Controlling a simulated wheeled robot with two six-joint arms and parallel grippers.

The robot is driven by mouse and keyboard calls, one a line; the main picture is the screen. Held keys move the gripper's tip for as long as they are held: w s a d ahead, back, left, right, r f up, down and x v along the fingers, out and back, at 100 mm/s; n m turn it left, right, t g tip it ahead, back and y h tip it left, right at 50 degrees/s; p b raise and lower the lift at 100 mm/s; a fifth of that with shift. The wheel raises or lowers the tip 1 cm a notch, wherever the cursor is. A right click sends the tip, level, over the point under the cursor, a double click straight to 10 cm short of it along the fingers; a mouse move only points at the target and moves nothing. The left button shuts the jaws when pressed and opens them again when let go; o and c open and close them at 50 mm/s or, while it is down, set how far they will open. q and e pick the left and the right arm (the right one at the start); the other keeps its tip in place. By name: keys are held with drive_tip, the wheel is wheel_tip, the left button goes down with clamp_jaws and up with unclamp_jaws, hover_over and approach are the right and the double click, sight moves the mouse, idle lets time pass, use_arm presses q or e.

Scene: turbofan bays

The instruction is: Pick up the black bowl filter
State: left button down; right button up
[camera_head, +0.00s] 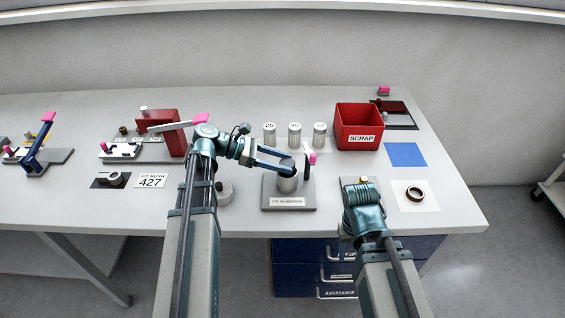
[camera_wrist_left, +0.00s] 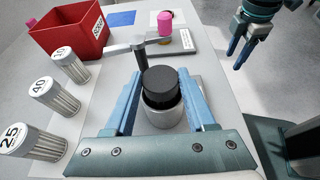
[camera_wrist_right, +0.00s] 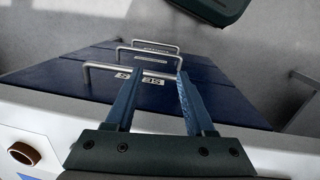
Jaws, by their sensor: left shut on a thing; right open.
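The black filter (camera_wrist_left: 161,80) is a short dark cylinder standing upright in a silver metal cup (camera_wrist_left: 162,115) in the left wrist view. My left gripper (camera_head: 287,164) reaches over the cup from the left in the head view, its two fingers shut on the black filter's sides. The cup stands on a grey labelled fixture base (camera_head: 288,203); its bottom is partly hidden in the wrist view. A dark post with a pink-tipped lever (camera_wrist_left: 165,28) stands close beside the cup. My right gripper (camera_wrist_right: 154,76) is open and empty near the table's front edge.
Several labelled silver canisters (camera_head: 295,135) and a red scrap bin (camera_head: 358,127) stand behind the fixture. A brown ring (camera_head: 415,193) lies on a white sheet at right, near a blue mat (camera_head: 405,154). Red and blue lever fixtures stand at left. Blue drawers (camera_wrist_right: 150,92) are below the table.

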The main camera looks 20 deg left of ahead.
use_arm(q)
wheel_tip(320, 180, up, 9)
drive_tip(key=p, duration=0.8)
drive_tip(key=shift+f, duration=0.15)
